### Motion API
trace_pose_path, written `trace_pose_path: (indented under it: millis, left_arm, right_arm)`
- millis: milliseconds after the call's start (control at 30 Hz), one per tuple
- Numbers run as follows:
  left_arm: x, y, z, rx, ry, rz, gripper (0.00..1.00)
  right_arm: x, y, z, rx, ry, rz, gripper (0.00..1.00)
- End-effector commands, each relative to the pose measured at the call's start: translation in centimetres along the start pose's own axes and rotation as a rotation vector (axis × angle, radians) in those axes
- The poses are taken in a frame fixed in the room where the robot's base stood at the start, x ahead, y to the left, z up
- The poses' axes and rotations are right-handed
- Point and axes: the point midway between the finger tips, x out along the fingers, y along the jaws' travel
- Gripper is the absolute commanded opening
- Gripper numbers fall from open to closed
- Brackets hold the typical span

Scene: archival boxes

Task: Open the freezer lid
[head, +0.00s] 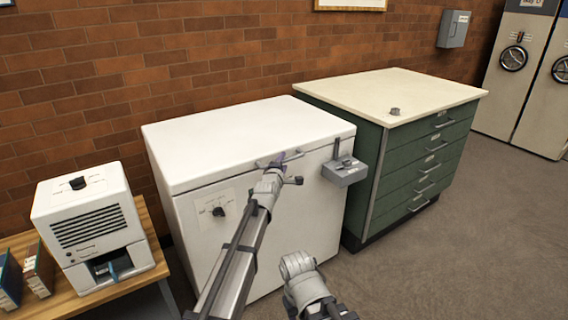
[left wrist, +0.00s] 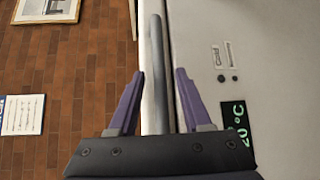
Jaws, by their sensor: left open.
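The white chest freezer (head: 262,225) stands against the brick wall with its lid (head: 245,135) shut. A grey bar handle (head: 265,163) is at the lid's front edge. My left gripper (head: 284,158) is at this handle. In the left wrist view the open purple fingers (left wrist: 158,95) have the grey handle bar (left wrist: 157,60) between them, with visible gaps on both sides. Whether the bar lies fully within finger depth is hard to tell. Part of my right arm shows at the bottom of the head view, but its fingers do not show.
A grey box with an upright lever (head: 345,172) sticks out at the freezer's right front. A dial (head: 218,211) is on its front. A green drawer cabinet (head: 420,165) stands close on the right. A white device (head: 92,225) is on a wooden bench at left. Open floor lies at lower right.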

Motion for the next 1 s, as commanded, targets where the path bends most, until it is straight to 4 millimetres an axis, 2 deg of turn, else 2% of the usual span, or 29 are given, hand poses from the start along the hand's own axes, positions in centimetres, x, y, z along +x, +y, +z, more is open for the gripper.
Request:
trace_pose_path:
  millis: [33,100,400,833,1000]
  left_arm:
    - [1.07,-0.05,0.00,0.000,0.000,0.000,0.49]
    - [1.65,-0.04,0.01,0.000,0.000,0.000,0.49]
    - [1.81,-0.01,0.03,0.000,0.000,0.000,0.49]
    - [1.80,-0.02,0.02,0.001,0.000,-0.001,0.01]
    - [1.80,-0.02,0.02,0.001,0.000,-0.001,0.00]
  right_arm:
    - [0.19,-0.02,-0.01,0.000,0.000,0.000,0.50]
    - [0.26,-0.02,-0.02,0.000,0.000,0.000,0.50]
    - [0.24,-0.02,-0.01,0.000,0.000,0.000,0.50]
    - [0.24,-0.02,-0.01,0.000,0.000,0.000,0.50]
    - [0.25,-0.02,-0.02,0.000,0.000,0.000,0.50]
